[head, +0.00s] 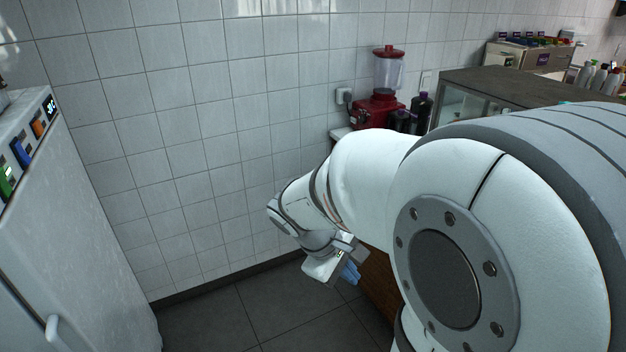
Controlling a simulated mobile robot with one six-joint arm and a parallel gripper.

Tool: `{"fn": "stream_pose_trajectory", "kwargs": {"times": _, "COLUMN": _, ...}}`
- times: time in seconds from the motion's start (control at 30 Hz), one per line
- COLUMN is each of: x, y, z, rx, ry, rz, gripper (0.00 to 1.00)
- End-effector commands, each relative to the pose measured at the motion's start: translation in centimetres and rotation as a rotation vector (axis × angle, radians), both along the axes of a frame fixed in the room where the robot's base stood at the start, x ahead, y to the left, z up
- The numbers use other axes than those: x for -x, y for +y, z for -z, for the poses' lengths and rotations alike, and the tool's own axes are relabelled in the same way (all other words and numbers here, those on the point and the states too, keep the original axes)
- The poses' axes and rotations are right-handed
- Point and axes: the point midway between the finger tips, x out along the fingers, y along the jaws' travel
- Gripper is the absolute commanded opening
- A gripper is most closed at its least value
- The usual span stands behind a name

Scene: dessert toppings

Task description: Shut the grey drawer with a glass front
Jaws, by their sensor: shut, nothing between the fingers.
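My gripper (350,273) hangs low in the middle of the head view, with its blue fingers pointing down to the right. The fingers look shut and hold nothing that I can see. They are close to the brown side of a low unit (378,290), and I cannot tell whether they touch it. A grey-topped case with glass panels (462,104) stands on the counter behind my arm. I cannot make out a grey drawer with a glass front for certain, as my large white arm covers most of the right side.
A red blender (379,108) stands on the counter by the tiled wall, with dark bottles (422,108) beside it. A white fridge-like cabinet (70,220) with a handle stands at the left. Grey tiled floor (240,315) is free between it and my arm.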

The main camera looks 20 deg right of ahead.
Motion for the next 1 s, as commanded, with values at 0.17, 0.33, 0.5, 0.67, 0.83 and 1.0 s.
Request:
{"fn": "stream_pose_trajectory", "kwargs": {"times": 0.17, "x": -4.0, "y": -5.8, "z": 2.4, "rx": 0.268, "ry": 0.305, "rz": -0.28, "gripper": 0.0}}
{"fn": "stream_pose_trajectory", "kwargs": {"times": 0.33, "x": -8.6, "y": -9.6, "z": 4.5, "rx": 0.479, "ry": 0.555, "rz": -0.54, "gripper": 0.0}}
{"fn": "stream_pose_trajectory", "kwargs": {"times": 0.5, "x": -12.3, "y": -11.3, "z": 6.5, "rx": 0.616, "ry": 0.713, "rz": -0.728, "gripper": 0.0}}
{"fn": "stream_pose_trajectory", "kwargs": {"times": 0.67, "x": -14.0, "y": -11.8, "z": 7.4, "rx": 0.674, "ry": 0.773, "rz": -0.807, "gripper": 0.0}}
{"fn": "stream_pose_trajectory", "kwargs": {"times": 0.83, "x": -14.3, "y": -13.4, "z": 7.9, "rx": 0.681, "ry": 0.781, "rz": -0.817, "gripper": 0.0}}
{"fn": "stream_pose_trajectory", "kwargs": {"times": 1.0, "x": -14.4, "y": -16.5, "z": 8.8, "rx": 0.679, "ry": 0.783, "rz": -0.816, "gripper": 0.0}}
